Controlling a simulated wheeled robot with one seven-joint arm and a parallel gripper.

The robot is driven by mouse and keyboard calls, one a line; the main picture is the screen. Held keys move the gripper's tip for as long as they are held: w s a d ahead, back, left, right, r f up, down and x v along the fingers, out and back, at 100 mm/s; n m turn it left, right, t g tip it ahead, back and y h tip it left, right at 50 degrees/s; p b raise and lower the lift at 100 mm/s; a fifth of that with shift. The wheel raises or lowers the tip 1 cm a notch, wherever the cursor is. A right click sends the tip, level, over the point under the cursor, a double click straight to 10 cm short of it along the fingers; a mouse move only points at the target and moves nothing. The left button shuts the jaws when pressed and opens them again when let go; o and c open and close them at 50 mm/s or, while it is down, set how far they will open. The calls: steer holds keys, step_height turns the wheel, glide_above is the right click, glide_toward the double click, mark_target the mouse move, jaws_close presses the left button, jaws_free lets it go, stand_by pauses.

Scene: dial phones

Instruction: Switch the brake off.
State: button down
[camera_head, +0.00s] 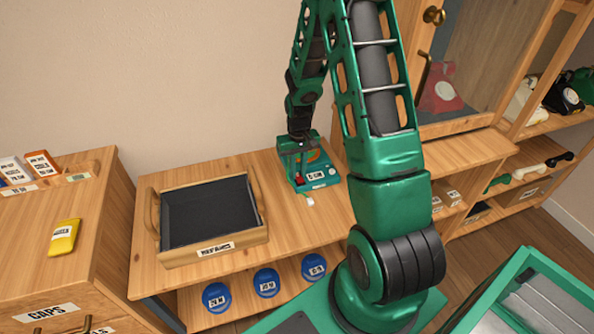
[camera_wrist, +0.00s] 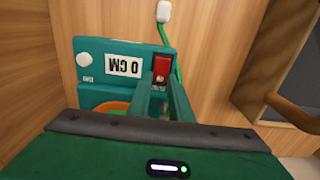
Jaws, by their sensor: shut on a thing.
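A teal-green device (camera_head: 323,166) stands on the wooden bench in the head view, with a white "0 CM" label on its front. In the wrist view the device's face (camera_wrist: 100,52) appears upside down, with the label (camera_wrist: 124,66), a round white knob (camera_wrist: 84,59) and a red switch (camera_wrist: 161,67). My gripper (camera_head: 298,172) is lowered at the device, beside the red switch. In the wrist view my gripper's fingers (camera_wrist: 164,86) reach the switch and are shut on it. The fingers hide the switch's near edge, and its on or off position cannot be told.
A dark-lined wooden tray (camera_head: 212,215) sits on the bench to the left. A white plug-like piece (camera_head: 309,203) lies just in front of the device. A cabinet (camera_head: 440,60) stands at right. A yellow item (camera_head: 63,238) lies on the left cabinet.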

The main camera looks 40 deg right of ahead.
steer(key=shift+s+a+r+t+h, duration=0.1)
steer(key=shift+s+t+h, duration=0.15)
steer(key=shift+t, duration=0.55)
steer(key=shift+s+a+r+t+h, duration=0.1)
steer(key=shift+s+t+h, duration=0.15)
steer(key=shift+t, duration=0.55)
steer(key=c, duration=1.6)
jaws_free()
steer(key=v, duration=1)
steer(key=shift+r, duration=0.25)
steer(key=shift+d, duration=0.1)
